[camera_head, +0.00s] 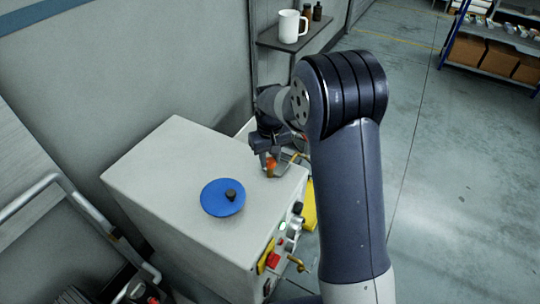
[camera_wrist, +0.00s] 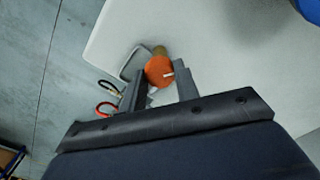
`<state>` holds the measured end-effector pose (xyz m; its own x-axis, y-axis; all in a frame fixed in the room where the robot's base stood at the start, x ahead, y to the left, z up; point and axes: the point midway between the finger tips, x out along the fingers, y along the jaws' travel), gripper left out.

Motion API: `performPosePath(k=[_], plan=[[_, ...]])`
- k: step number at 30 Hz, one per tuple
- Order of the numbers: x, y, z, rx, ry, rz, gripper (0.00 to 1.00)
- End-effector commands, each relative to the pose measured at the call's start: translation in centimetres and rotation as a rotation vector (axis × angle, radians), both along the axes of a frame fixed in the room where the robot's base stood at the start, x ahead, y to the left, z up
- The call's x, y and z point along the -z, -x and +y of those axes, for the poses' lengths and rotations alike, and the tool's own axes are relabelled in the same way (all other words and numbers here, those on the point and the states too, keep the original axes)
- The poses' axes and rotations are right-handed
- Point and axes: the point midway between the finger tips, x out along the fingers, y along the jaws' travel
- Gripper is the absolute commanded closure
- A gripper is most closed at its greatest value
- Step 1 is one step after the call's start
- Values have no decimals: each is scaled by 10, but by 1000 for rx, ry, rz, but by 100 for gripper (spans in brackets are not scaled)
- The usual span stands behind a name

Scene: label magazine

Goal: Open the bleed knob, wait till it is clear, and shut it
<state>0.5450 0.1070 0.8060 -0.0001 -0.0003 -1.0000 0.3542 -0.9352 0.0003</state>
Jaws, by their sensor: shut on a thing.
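The bleed knob is an orange round knob with a pale pointer mark in the wrist view (camera_wrist: 159,70). It sits near the edge of the white cabinet top (camera_wrist: 215,45), beside a brass-coloured fitting (camera_wrist: 159,50). In the head view the knob is a small orange patch (camera_head: 271,163) at the cabinet's far right corner, partly hidden by my gripper. My gripper (camera_wrist: 160,88) has its two fingers on either side of the knob, shut on it. A grey loop or cup-like part (camera_wrist: 132,62) lies just left of the knob. I cannot see any fluid clearly.
The cabinet front has a red switch (camera_head: 274,260) and several controls. A shelf with a white mug (camera_head: 290,26) is behind. A metal handrail (camera_head: 45,187) stands left. Open floor lies right.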

Motion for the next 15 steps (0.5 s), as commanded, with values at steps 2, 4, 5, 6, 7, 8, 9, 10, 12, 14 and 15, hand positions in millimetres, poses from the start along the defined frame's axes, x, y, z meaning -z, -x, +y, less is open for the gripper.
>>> performPosePath(k=[2, 4, 5, 6, 7, 8, 9, 10, 12, 14, 15], plan=[[-1, 0, 0, 71, 1, 0, 93], [-1, 0, 0, 138, 1, 0, 93], [-1, 0, 0, 166, 0, 0, 93], [-1, 0, 0, 204, 0, 0, 93], [-1, 0, 0, 233, 0, 0, 93], [-1, 0, 0, 261, 0, 1, 93], [-1, 0, 0, 299, 0, 1, 93], [-1, 0, 0, 328, 0, 1, 93], [-1, 0, 0, 394, 0, 1, 93], [-1, 0, 0, 451, 0, 1, 93], [0, 0, 0, 488, 0, 1, 93]])
